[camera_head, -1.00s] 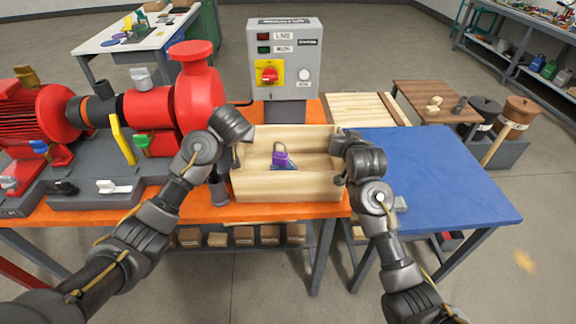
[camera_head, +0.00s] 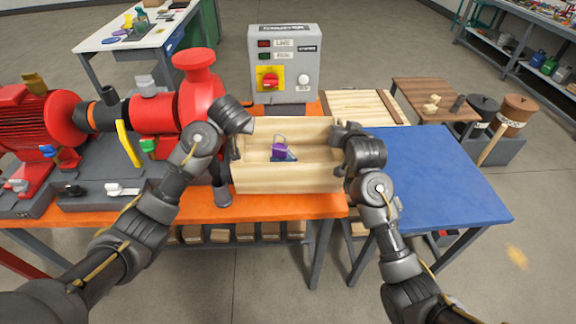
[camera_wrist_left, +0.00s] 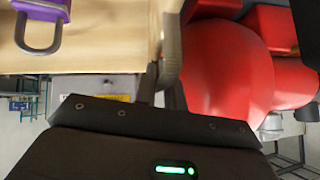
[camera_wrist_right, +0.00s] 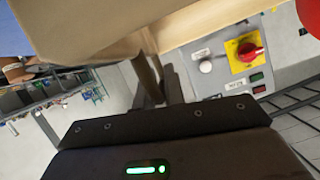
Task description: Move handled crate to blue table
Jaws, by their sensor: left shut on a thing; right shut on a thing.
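The handled crate (camera_head: 287,179) is a pale wooden open box above the orange bench, held level between my two grippers. It holds a purple padlock (camera_head: 279,149) with a grey shackle and something blue beside it. My left gripper (camera_head: 236,150) is shut on the crate's left end. My right gripper (camera_head: 343,155) is shut on its right end. The crate also fills part of the left wrist view (camera_wrist_left: 105,60) and right wrist view (camera_wrist_right: 85,30). The handles are mostly hidden by my fingers. The blue table (camera_head: 430,180) stands right of the bench, its top bare.
The orange bench (camera_head: 290,207) carries a red pump (camera_head: 200,95) close left of my left gripper. A grey control panel (camera_head: 285,65) stands behind the crate. A wooden pallet-like surface (camera_head: 352,106) and brown table (camera_head: 437,95) lie behind the blue table.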

